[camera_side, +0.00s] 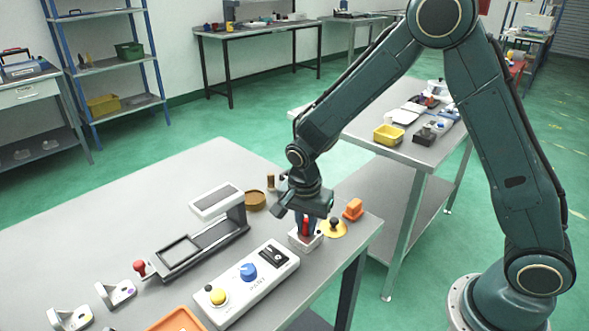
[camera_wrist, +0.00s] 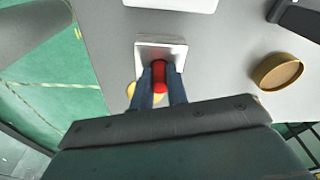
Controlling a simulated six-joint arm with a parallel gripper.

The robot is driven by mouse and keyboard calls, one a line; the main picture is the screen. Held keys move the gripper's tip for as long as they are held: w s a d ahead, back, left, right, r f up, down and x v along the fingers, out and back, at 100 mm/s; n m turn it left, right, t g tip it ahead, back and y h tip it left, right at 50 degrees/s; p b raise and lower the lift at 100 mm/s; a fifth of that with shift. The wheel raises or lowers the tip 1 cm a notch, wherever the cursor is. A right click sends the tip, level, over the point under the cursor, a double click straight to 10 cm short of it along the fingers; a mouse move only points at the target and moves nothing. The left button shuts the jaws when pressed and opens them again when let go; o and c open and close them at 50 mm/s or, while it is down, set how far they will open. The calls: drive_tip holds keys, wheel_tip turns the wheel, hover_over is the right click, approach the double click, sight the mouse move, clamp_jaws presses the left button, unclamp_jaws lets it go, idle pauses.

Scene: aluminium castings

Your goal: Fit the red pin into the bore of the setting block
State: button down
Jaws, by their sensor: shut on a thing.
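The red pin (camera_side: 306,227) is held upright between the fingers of my gripper (camera_side: 308,222). In the wrist view the red pin (camera_wrist: 160,76) shows between the two blue-grey fingers of my gripper (camera_wrist: 160,84). The setting block (camera_side: 301,241) is a small pale block near the right end of the table. In the wrist view the setting block (camera_wrist: 148,50) lies directly around and beyond the pin's tip. The pin's lower end is at the block, and the bore is hidden, so I cannot tell how deep the pin sits.
A yellow disc with a dark knob (camera_side: 333,228) and an orange part (camera_side: 353,208) stand right of the block. A white control box (camera_side: 240,288) lies in front left. A round brown dish (camera_side: 255,200) and a grey press-like fixture (camera_side: 205,240) are to the left.

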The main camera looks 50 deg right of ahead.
drive_tip(key=shift+f, duration=0.4)
drive_tip(key=shift+s+f, duration=0.15)
drive_tip(key=shift+f, duration=0.05)
drive_tip(key=c, duration=1.4)
unclamp_jaws()
drive_tip(key=shift+r, duration=0.55)
drive_tip(key=shift+s+a+r, duration=0.1)
drive_tip(key=shift+a+r, duration=0.15)
drive_tip(key=shift+r, duration=1.8)
drive_tip(key=shift+w+a+r, duration=0.1)
drive_tip(key=shift+a+r, duration=0.1)
drive_tip(key=shift+r, duration=1.85)
drive_tip(key=shift+s+a+r, duration=0.1)
drive_tip(key=shift+a+r, duration=0.15)
drive_tip(key=shift+r, duration=1.8)
